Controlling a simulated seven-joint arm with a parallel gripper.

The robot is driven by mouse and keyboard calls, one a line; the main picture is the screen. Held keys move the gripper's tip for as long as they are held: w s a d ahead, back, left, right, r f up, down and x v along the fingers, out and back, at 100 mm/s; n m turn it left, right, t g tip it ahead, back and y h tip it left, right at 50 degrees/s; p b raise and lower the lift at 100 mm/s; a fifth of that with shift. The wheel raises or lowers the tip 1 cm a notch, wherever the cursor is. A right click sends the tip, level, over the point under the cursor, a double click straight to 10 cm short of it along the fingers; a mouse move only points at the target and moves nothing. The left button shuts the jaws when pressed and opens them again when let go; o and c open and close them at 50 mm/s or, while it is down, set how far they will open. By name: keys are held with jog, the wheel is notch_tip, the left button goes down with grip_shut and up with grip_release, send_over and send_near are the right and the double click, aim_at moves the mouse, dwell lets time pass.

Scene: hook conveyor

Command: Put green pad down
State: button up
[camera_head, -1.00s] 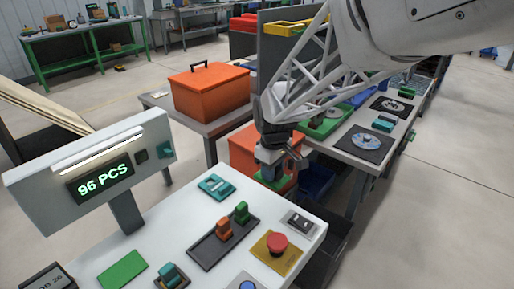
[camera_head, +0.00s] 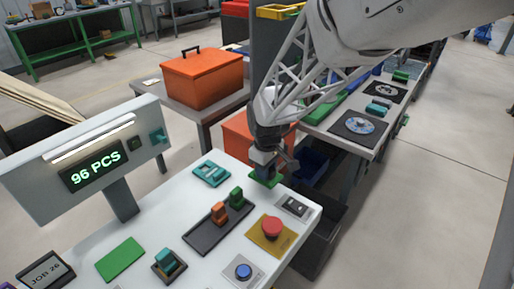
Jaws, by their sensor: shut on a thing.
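My gripper (camera_head: 266,172) is shut on a green pad (camera_head: 266,178). It holds the pad near the far right edge of the white control panel (camera_head: 225,167). The pad lies flat under the jaws, partly hidden by them; whether it touches the panel I cannot tell. A second green pad (camera_head: 120,259) lies flat at the panel's front left.
On the panel stand a teal switch (camera_head: 211,173), a dark plate with orange (camera_head: 219,211) and green (camera_head: 237,197) levers, a red button (camera_head: 271,227), a blue button (camera_head: 243,271) and a rocker switch (camera_head: 295,207). A display post (camera_head: 121,202) rises at left.

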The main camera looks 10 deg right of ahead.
jog(key=shift+f, duration=1.95)
jog(key=shift+f, duration=0.25)
jog(key=o, duration=1)
jog(key=shift+s+r, duration=0.1)
jog(key=shift+r, duration=3.85)
jog(key=shift+d, duration=0.1)
